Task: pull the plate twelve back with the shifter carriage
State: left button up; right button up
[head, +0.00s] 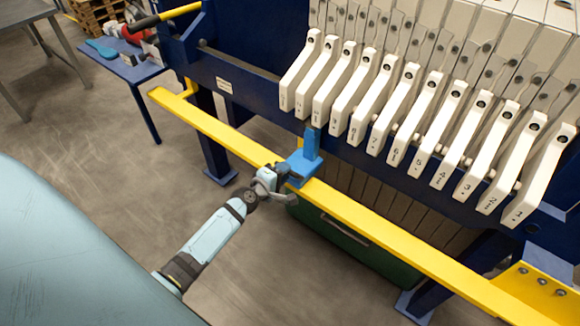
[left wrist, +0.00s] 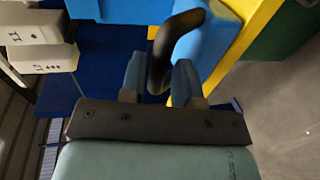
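Plate twelve is the leftmost white plate handle (head: 299,72) in the head view, hanging at the end of a closely spaced row. The shifter carriage (head: 302,166) is a blue block with an upright finger, sitting on the yellow rail (head: 225,132). Its finger appears just below and in front of the leftmost handles; I see no clear contact. My left gripper (head: 268,182) is at the carriage's near side. In the left wrist view, its fingers (left wrist: 160,82) close on both sides of the carriage's black handle (left wrist: 162,50). My right gripper is out of view.
The other plates' handles (head: 445,135) run to the right along the blue press frame (head: 235,85). A green bin (head: 350,240) stands under the rail. A small blue table (head: 135,72) with tools is at upper left. The rail left of the carriage is clear.

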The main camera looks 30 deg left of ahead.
pick_arm(q)
jog(key=shift+x, duration=1.85)
grip_shut()
